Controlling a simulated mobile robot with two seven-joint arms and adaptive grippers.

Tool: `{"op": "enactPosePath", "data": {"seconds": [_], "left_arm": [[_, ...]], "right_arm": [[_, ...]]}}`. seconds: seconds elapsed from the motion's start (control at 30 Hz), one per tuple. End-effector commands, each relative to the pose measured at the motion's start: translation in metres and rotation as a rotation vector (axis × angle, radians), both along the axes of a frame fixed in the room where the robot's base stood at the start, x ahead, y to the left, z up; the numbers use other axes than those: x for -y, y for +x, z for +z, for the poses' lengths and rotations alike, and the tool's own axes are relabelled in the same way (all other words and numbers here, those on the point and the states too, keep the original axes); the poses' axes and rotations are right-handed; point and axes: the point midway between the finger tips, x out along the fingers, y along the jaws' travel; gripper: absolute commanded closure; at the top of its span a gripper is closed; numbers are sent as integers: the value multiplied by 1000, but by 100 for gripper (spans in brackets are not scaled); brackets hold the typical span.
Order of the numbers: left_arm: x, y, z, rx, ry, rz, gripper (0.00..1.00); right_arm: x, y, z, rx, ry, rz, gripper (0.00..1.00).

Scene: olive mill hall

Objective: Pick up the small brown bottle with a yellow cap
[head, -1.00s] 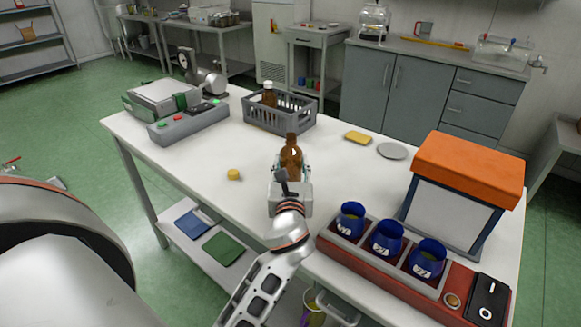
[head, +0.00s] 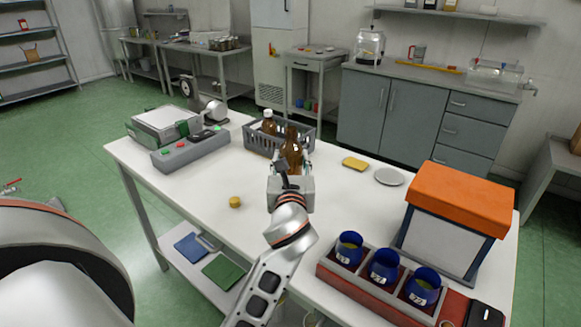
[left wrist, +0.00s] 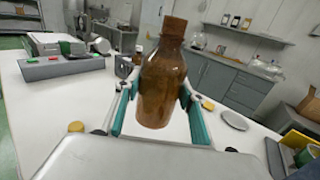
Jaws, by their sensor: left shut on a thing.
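My left gripper (head: 291,172) is shut on a brown glass bottle (head: 292,148), held upright. Its top looks brown, not yellow. In the left wrist view the bottle (left wrist: 162,85) stands between the two teal-padded fingers (left wrist: 160,112), and its base seems clear of the table. A small round yellow cap (head: 235,202) lies alone on the white table (head: 200,190), left of the gripper. Another brown bottle with a white cap (head: 269,122) stands in the grey crate (head: 262,141) behind. My right gripper is not in view.
A scale (head: 166,122) and grey button panel (head: 190,152) stand at the table's left. A yellow sponge (head: 355,163) and white dish (head: 389,176) lie behind right. Blue cups (head: 384,266) in a red rack and an orange-topped box (head: 460,195) fill the right.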

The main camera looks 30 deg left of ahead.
Motion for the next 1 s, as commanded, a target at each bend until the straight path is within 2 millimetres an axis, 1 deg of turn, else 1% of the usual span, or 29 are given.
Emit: {"op": "enactPosePath", "data": {"seconds": [0.03,0.4,0.7,1.0], "left_arm": [[0,0,9,5,1,0,94],[0,0,41,3,2,0,94],[0,0,59,3,2,1,94],[0,0,68,2,0,0,94]], "right_arm": [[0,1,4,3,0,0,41],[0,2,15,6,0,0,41],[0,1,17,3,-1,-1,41],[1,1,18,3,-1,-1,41]]}}
